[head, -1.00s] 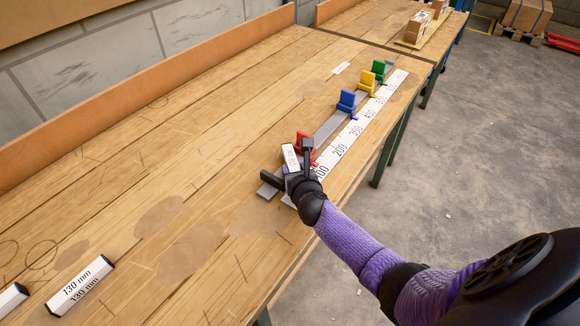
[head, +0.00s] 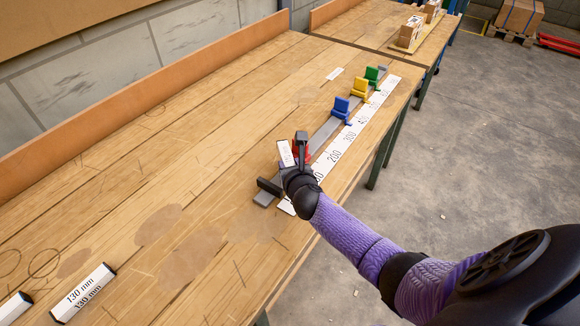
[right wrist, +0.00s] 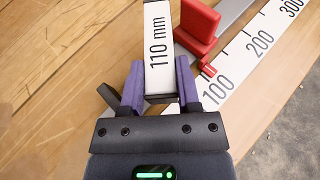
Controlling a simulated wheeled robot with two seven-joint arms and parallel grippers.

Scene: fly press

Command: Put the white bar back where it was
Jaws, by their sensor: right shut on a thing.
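A white bar marked 110 mm (right wrist: 158,45) is between the fingers of my right gripper (right wrist: 158,85) in the right wrist view. In the head view the same bar (head: 285,153) shows beside my right gripper (head: 292,165), over the near end of the grey rail. The gripper is shut on the bar. The red stop (right wrist: 197,25) is just right of the bar, and I cannot tell whether they touch. Another white bar marked 130 mm (head: 83,292) lies on the table at the lower left. My left gripper is not in view.
The grey rail (head: 325,132) carries a blue stop (head: 341,109), a yellow stop (head: 359,88) and a green stop (head: 372,74). A white scale (head: 350,134) runs along its right side. A white bar end (head: 14,306) shows at the lower left corner. The table middle is clear.

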